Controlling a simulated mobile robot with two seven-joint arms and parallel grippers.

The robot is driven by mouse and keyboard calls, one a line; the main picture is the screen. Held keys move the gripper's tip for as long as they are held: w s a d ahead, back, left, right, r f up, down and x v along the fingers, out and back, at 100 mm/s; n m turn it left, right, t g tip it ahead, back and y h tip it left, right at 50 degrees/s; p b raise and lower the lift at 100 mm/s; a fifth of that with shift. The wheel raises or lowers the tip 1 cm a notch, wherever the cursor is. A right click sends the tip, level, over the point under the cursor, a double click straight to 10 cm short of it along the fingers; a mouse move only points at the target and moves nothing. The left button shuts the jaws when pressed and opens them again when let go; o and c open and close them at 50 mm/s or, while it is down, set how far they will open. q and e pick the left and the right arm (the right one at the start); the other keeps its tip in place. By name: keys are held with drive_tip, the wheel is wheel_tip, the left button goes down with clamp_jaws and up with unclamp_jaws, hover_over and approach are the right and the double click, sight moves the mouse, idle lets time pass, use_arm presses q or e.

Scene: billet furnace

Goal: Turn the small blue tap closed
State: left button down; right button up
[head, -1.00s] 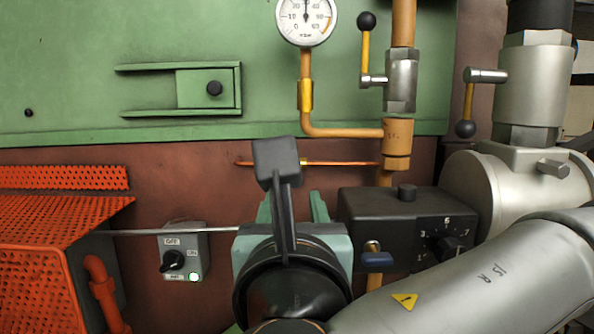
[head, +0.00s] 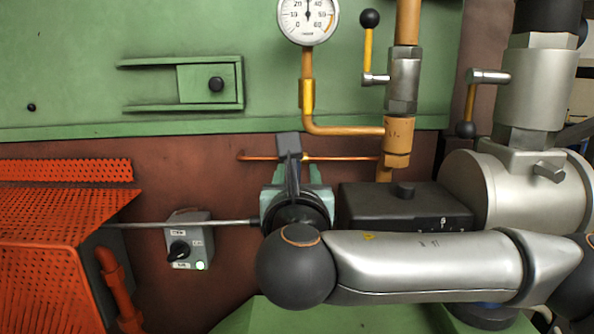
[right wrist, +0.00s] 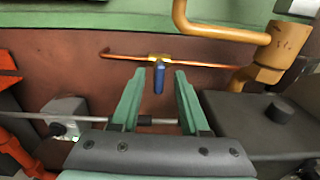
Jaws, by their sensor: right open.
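The small blue tap (right wrist: 159,77) shows in the right wrist view. Its blue handle hangs straight down from a brass body on a thin, horizontal copper pipe (right wrist: 205,62). In the head view my right gripper and wrist hide the handle. My right gripper (right wrist: 160,88) is open, its green fingers pointing at the wall. In the right wrist view the handle appears between the two fingertips, with a gap on each side. I cannot tell whether the tips reach its depth. The gripper also shows in the head view (head: 297,174). My left gripper is not in view.
A black box (head: 405,203) and an orange pipe (head: 397,137) stand right of the gripper. A yellow-handled lever valve (head: 368,50) and a gauge (head: 308,15) are above. A grey switch box (head: 188,240) and red perforated guard (head: 60,225) are left.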

clamp_jaws()
idle(0.3)
idle(0.3)
